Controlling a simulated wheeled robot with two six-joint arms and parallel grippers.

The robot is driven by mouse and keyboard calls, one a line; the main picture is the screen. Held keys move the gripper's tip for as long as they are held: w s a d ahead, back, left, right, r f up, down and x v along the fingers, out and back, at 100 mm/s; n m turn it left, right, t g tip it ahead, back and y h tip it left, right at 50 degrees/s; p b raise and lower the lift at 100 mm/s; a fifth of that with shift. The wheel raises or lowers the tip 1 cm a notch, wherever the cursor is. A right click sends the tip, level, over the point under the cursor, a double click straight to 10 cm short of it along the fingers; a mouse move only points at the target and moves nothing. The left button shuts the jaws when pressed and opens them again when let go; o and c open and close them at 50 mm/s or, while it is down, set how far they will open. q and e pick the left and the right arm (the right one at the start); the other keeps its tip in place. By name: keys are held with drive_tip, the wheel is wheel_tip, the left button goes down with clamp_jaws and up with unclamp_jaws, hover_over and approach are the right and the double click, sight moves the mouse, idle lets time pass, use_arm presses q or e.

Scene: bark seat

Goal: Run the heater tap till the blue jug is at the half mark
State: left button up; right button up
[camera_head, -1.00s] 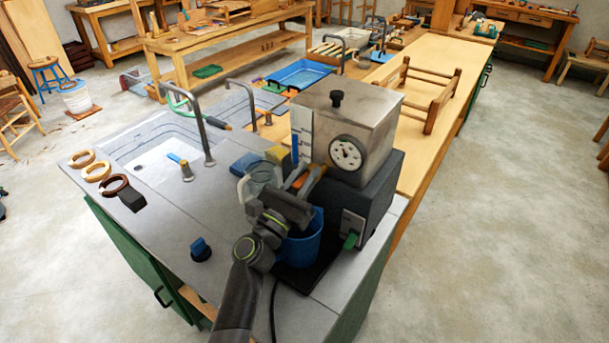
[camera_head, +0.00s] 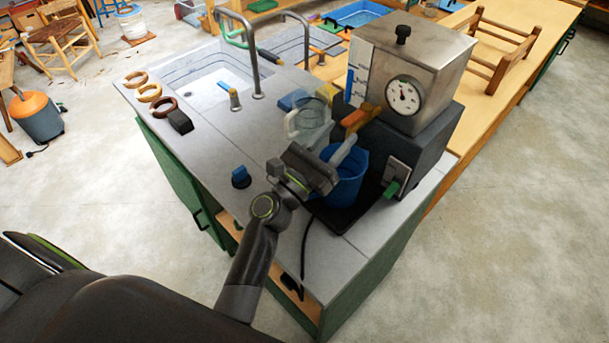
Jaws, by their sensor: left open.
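The heater is a steel tank (camera_head: 432,70) with a round dial and a blue-marked gauge strip, standing on a dark base. An orange tap lever (camera_head: 357,118) juts from its front left. The blue jug (camera_head: 349,178) stands upright on the dark tray below the tap. My left gripper (camera_head: 340,148) is open just in front of the jug's rim, a little below the lever. It appears empty, and touching cannot be told. The gripper hides part of the jug's rim and the tap's outlet. The water level inside the jug cannot be seen. My right gripper is out of view.
A clear jug (camera_head: 308,124) stands behind my gripper, beside blue and yellow blocks. A blue-topped knob (camera_head: 240,175) is on the grey counter (camera_head: 205,140). A green switch lever (camera_head: 391,188) is on the heater base. A sink and several rings lie to the left.

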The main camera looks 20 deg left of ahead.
use_arm(q)
drive_tip(key=b+v, duration=0.3)
drive_tip(key=v, duration=0.7)
drive_tip(key=shift+s+f+b, duration=0.2)
drive_tip(key=shift+s+b, duration=0.1)
drive_tip(key=shift+b, duration=0.1)
drive_tip(key=shift+a, duration=0.15)
